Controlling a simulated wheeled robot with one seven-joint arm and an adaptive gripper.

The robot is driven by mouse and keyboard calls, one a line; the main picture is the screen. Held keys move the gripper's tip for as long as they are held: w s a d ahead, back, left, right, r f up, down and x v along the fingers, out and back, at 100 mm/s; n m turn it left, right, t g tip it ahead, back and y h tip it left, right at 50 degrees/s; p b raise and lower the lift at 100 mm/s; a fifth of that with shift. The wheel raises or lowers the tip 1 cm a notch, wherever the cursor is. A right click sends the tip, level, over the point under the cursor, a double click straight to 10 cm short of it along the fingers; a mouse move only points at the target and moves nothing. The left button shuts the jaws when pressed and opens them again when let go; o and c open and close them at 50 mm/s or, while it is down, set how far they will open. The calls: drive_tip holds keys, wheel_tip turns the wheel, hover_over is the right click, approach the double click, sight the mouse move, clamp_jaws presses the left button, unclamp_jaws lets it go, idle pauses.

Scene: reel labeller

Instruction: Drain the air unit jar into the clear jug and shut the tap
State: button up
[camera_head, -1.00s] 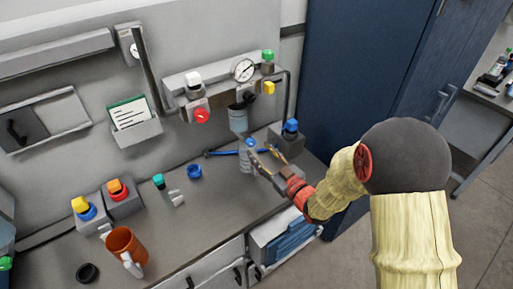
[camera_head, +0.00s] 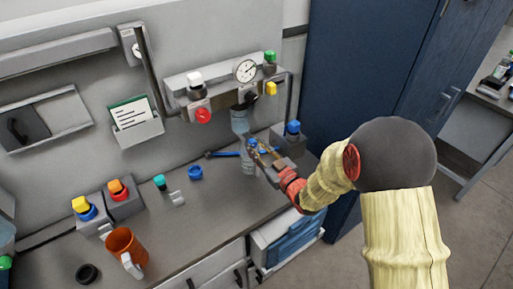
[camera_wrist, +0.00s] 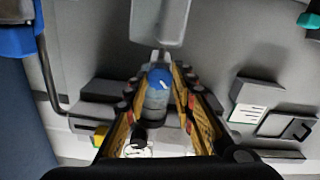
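The air unit jar (camera_head: 239,121) hangs below the wall-mounted regulator unit. It is a bluish translucent cylinder, and it also shows in the wrist view (camera_wrist: 155,104). A blue tap (camera_wrist: 159,78) is at its lower end. The clear jug (camera_head: 247,166) stands on the bench below the jar, and it shows at the top of the wrist view (camera_wrist: 160,22). My gripper (camera_head: 258,146) is at the tap's height. In the wrist view its two fingers are apart, one on each side of the tap and jar, with visible gaps. I cannot make out any liquid level.
The regulator has a gauge (camera_head: 246,70), a red button (camera_head: 203,116) and a yellow knob (camera_head: 271,88). A block with a blue knob (camera_head: 293,127) stands right of the jug. A blue-handled tool (camera_head: 222,154) and blue ring (camera_head: 195,173) lie left.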

clamp_jaws()
idle(0.3)
drive_tip(key=m, duration=0.4)
drive_tip(key=m+p, duration=0.1)
drive_tip(key=m, duration=0.2)
drive_tip(key=shift+m, duration=0.4)
drive_tip(key=m+p, duration=0.2)
drive_tip(key=m, duration=0.3)
drive_tip(key=shift+d, duration=0.1)
drive_tip(key=shift+w+m+p, duration=0.1)
drive_tip(key=shift+m+p, duration=0.6)
drive_tip(key=shift+m, duration=1.6)
drive_tip(key=o, duration=0.6)
unclamp_jaws()
drive_tip(key=shift+f, duration=0.1)
drive_tip(key=shift+c, duration=0.2)
